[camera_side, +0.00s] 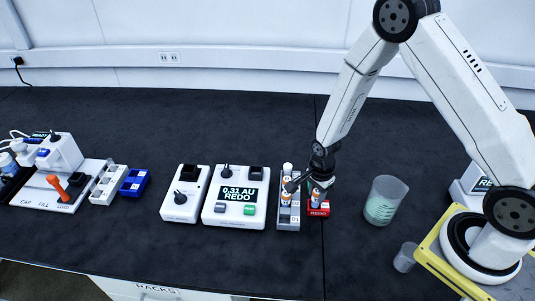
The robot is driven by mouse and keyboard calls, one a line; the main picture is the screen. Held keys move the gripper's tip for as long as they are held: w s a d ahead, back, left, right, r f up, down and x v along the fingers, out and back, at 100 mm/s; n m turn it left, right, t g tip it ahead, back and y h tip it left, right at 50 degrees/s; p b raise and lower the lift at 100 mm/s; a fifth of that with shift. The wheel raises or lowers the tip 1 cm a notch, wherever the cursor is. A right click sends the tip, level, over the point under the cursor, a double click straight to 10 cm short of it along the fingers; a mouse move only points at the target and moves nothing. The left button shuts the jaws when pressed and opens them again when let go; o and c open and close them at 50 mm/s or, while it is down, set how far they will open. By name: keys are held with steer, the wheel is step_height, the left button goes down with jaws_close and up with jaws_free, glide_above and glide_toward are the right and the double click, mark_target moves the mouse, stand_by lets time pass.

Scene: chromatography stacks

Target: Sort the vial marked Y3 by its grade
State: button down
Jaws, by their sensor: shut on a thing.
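My gripper (318,181) is at the red rack (319,211) labelled REDO, pointing down. It is shut on a vial (316,197) with an orange band and white label. The vial is upright at the red rack; I cannot tell whether it is seated in a slot or just above it. Its marking is too small to read. The reader (235,198) left of the racks shows "0.31 AU REDO" on its screen. A grey rack (289,222) stands beside the red rack, with white-capped, orange-banded vials (287,184) in it.
A smaller device with a black knob (185,196) stands left of the reader. A blue rack (134,183), a white rack (106,188) and a cap-and-fill station (62,168) are at far left. A large beaker (385,202) and a small cup (405,257) stand at right.

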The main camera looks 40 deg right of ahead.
steer(key=shift+f, duration=0.85)
stand_by(0.7)
steer(key=shift+c, duration=1.4)
jaws_free()
steer(key=shift+r, duration=0.15)
steer(key=shift+r, duration=3.9)
steer(key=shift+s+r+n, duration=0.15)
steer(key=shift+r+n, duration=0.25)
steer(key=s+r+n+t, duration=0.2)
steer(key=s+r+n, duration=0.6)
steer(key=r+n, duration=0.4)
steer(key=n, duration=0.5)
steer(key=shift+s+a+r+t, duration=0.15)
steer(key=shift+a+r+t, duration=0.1)
steer(key=shift+a+t, duration=0.1)
